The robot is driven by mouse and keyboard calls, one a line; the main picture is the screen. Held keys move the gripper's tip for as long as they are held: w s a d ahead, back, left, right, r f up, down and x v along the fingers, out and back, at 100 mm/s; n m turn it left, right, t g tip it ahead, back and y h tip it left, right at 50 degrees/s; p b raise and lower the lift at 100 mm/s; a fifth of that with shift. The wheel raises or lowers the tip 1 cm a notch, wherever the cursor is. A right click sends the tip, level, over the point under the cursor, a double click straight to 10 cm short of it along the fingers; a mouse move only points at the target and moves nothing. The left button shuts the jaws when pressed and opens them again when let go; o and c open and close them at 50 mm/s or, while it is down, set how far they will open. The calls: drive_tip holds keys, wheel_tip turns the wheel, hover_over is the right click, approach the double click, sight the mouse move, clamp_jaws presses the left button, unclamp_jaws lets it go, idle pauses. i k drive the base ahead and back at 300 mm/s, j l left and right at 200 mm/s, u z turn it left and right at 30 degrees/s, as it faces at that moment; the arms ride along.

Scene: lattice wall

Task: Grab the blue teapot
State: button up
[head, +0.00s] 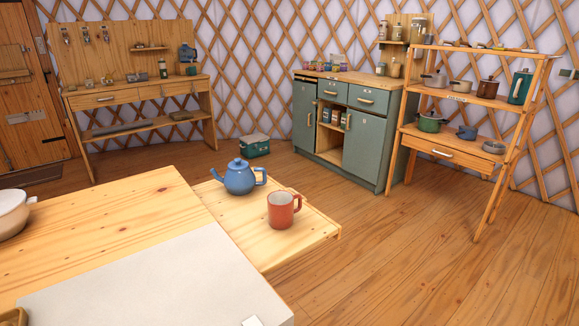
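The blue teapot (239,178) stands upright on the light wood side leaf (290,243) of the table, near its far edge. Its spout points left and its handle is on the right. A red-orange mug (282,210) stands to the right of the teapot and closer to me, apart from it, with its handle on the right. My gripper is not in view.
The near table (120,225) carries a pale cloth (160,285) and a cream pot (14,214) at the left edge. A green cabinet (365,137), an open shelf (455,137) with pots and a workbench (140,95) stand farther back. The wooden floor at right is clear.

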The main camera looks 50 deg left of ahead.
sight(241, 183)
drive_tip(key=i+u, duration=0.2)
drive_tip(key=i, duration=0.35)
drive_tip(key=i+l+u, duration=0.2)
drive_tip(key=i, duration=0.35)
drive_tip(key=i+u, duration=0.2)
drive_tip(key=i, duration=0.35)
